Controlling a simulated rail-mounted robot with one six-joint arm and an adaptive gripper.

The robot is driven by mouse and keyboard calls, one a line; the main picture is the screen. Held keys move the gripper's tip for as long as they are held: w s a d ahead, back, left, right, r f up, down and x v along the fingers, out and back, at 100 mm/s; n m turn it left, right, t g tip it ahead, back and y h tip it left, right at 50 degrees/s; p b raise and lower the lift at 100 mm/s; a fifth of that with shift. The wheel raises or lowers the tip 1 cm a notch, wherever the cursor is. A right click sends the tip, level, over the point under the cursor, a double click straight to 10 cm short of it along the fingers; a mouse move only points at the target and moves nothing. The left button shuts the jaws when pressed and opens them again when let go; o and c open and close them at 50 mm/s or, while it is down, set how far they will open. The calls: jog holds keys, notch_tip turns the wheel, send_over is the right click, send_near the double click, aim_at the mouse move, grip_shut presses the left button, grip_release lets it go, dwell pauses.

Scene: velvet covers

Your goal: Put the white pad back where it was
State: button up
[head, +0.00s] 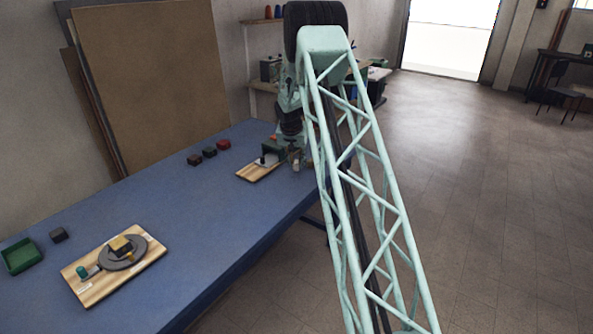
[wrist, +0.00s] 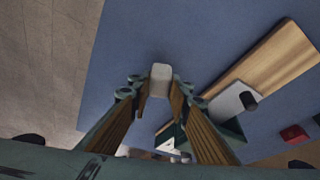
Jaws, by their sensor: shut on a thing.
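The white pad (wrist: 161,78) shows as a small pale block between my fingertips in the wrist view. My gripper (wrist: 159,88) is shut on it, above the blue table top. In the head view my gripper (head: 294,157) is at the table's right edge, just right of a wooden board (head: 252,177); the pad is too small there to make out surely. The board also shows in the wrist view (wrist: 275,58), right of the pad and apart from it.
Nearer left are another wooden board (head: 88,295) with a round grey disc (head: 123,253), a green tray (head: 20,257) and a dark block (head: 58,234). The middle of the blue table (head: 190,205) is clear.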

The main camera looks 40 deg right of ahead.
aim_at(296, 168)
jog(key=shift+f+b, duration=0.45)
jog(key=shift+f, duration=1.25)
jog(key=shift+f, duration=0.15)
jog(key=o, duration=0.8)
jog(key=shift+r, duration=0.3)
jog(key=shift+p+v, duration=0.85)
jog(key=shift+v, duration=5)
